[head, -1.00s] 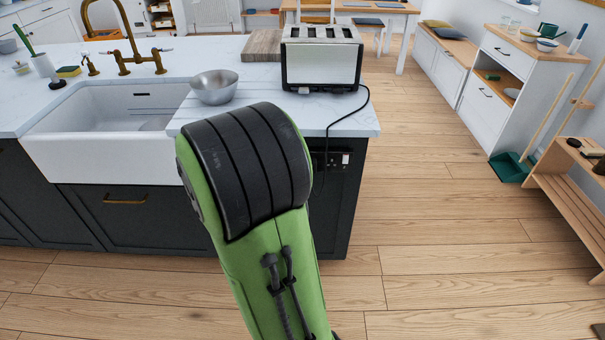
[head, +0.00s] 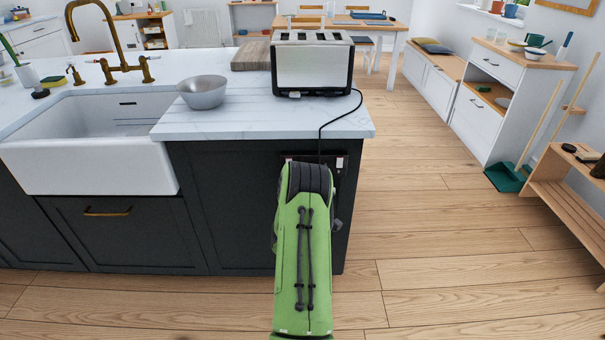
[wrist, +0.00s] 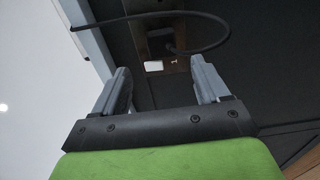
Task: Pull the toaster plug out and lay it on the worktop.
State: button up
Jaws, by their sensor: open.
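The silver and black toaster (head: 312,68) stands on the pale worktop (head: 230,122) near its right end. Its black cord (head: 322,140) hangs over the front edge towards a socket (head: 340,163) in the dark cabinet side; my arm hides the plug in the head view. In the wrist view the cord (wrist: 170,13) loops round to the dark plug (wrist: 163,42), which appears seated at the socket plate (wrist: 178,65). My gripper (wrist: 160,80) is open and empty, its fingers pointing at the socket and short of the plug. My arm hides the gripper in the head view.
A metal bowl (head: 203,92) and a wooden board (head: 251,55) are on the worktop left of the toaster. The white sink (head: 90,160) is further left. The worktop's front strip below the toaster is clear. Open wooden floor (head: 420,220) lies to the right.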

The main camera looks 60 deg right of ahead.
jog(key=p+x, duration=0.6)
jog(key=x, duration=0.3)
jog(key=shift+f+b, duration=0.15)
jog(key=shift+b, duration=0.35)
dwell(1.3)
